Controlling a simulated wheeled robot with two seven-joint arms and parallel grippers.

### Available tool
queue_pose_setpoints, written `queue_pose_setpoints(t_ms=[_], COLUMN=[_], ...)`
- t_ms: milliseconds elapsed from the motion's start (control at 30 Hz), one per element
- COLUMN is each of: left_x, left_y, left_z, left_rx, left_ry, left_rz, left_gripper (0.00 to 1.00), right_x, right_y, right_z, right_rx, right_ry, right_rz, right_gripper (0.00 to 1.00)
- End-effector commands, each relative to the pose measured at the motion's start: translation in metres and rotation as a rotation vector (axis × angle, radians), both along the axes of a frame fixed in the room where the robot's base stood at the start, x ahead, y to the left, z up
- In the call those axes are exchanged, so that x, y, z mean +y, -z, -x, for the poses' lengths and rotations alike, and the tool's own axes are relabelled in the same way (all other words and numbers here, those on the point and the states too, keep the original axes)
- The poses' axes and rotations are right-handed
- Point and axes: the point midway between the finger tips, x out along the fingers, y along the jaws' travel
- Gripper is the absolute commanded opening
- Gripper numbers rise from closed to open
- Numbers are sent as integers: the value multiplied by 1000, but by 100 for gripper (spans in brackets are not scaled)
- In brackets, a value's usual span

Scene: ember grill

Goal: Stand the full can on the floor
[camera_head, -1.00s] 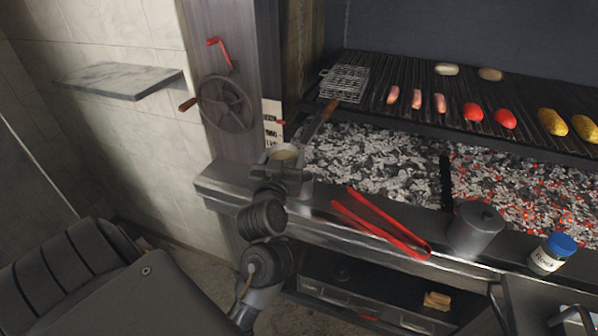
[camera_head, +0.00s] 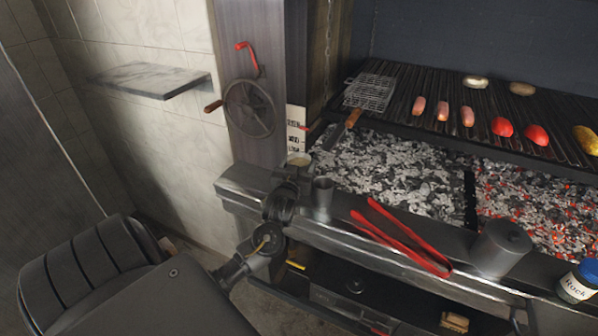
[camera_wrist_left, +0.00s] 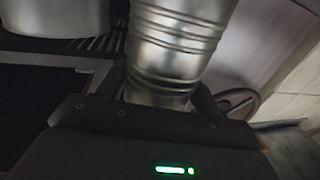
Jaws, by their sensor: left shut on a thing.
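My left gripper (camera_head: 288,176) is shut on a ribbed metal can (camera_head: 298,159), whose open top shows a pale filling in the head view. The can is held roughly upright above the left end of the grill's front ledge. In the left wrist view the can (camera_wrist_left: 178,50) stands up from between the jaws, and its top is cut off. The gripper and wrist hide its lower part in the head view. The floor (camera_head: 190,250) shows at the lower left, below the ledge. My right gripper is not in view.
A grey metal cup (camera_head: 322,198) stands on the ledge just right of my gripper. A wall shelf (camera_head: 150,80) and crank wheel (camera_head: 249,108) are at left.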

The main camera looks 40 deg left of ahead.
Motion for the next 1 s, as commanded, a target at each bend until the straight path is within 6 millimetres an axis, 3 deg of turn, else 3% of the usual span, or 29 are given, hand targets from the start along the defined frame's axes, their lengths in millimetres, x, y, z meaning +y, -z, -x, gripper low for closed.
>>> queue_pose_setpoints(t_ms=[200,567,600,767,1000], left_x=[-1,-1,-2,-2,-2], left_y=[23,27,29,28,28], left_z=[1,1,1,1,1], left_rx=[2,0,3,3,3], left_ry=[2,1,1,1,2], left_rz=[1,1,1,1,1], left_gripper=[30,30,68,88,88], right_x=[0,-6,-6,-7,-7], right_y=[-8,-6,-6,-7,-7], right_z=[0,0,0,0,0], right_rx=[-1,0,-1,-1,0], right_ry=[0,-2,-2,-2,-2], right_rz=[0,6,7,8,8], right_gripper=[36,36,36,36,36])
